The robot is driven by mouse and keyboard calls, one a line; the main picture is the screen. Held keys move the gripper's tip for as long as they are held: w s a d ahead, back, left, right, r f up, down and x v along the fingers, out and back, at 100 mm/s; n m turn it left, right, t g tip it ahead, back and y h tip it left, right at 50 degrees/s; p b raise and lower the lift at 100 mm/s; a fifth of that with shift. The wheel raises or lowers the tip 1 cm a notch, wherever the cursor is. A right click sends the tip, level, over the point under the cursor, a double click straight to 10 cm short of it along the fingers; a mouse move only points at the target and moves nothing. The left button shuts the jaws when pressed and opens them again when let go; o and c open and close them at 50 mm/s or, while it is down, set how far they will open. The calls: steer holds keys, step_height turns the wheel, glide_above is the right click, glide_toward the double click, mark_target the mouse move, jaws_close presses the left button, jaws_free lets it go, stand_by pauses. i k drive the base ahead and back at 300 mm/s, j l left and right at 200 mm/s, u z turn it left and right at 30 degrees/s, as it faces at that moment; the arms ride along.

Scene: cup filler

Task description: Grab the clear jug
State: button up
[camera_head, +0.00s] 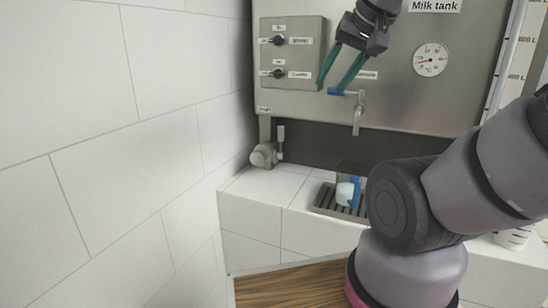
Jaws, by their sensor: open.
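The clear jug (345,191) stands upright on a dark drip grate (325,205) below the tap. It is see-through, has a blue handle on its right and seems to hold some white liquid low down. My arm partly covers the area just right of it. My gripper (331,89) has teal fingers, is open and points down in front of the steel milk tank (400,100). It is well above the jug and apart from it.
A valve (265,154) sits on the tiled counter (262,186) at left. A marked container (514,238) shows partly at right. A wooden top (290,288) lies in front.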

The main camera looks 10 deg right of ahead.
mark_target(349, 176)
steer(key=k+l+u, duration=0.35)
steer(key=k+l, duration=0.15)
steer(key=k, duration=0.3)
steer(key=k+l+u, duration=0.2)
steer(key=k, duration=0.2)
